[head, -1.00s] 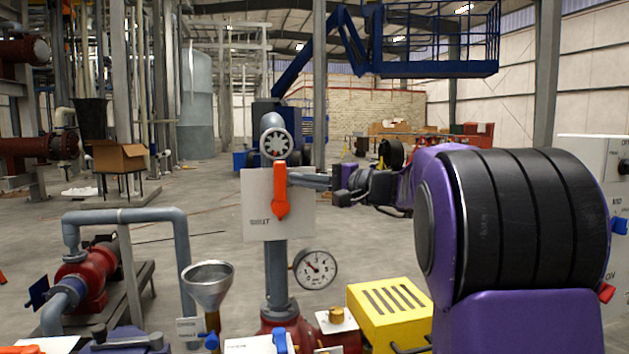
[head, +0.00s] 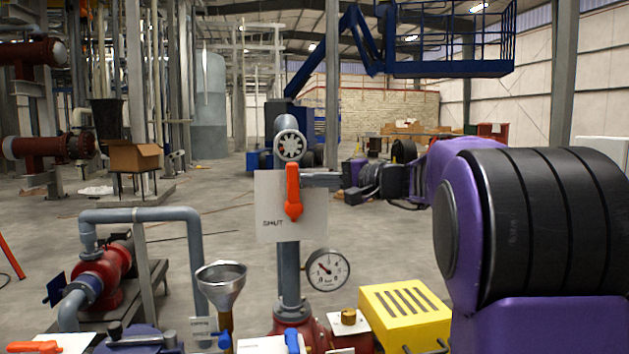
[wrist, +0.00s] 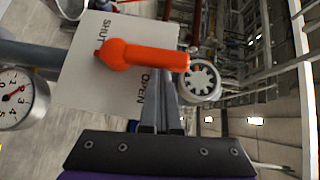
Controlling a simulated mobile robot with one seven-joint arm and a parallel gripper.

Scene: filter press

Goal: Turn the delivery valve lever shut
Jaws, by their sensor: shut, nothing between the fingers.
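The orange delivery valve lever (head: 293,192) points straight up from its pivot on a white plate (head: 272,185). The word SHUT shows on the plate left of the pivot. In the wrist view, turned on its side, the lever (wrist: 145,54) reaches across the plate, and both SHUT and OPEN can be read. My gripper (head: 306,179) is shut and empty, just right of the lever's upper part. In the wrist view its fingers (wrist: 164,85) lie together beside the handle, near OPEN. I cannot tell whether they touch the lever.
A round-ended pipe outlet (head: 290,146) stands above the lever. A pressure gauge (head: 327,270) is below right and a funnel (head: 221,285) below left. A yellow slotted box (head: 404,315) and a blue lever (head: 292,342) sit in front.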

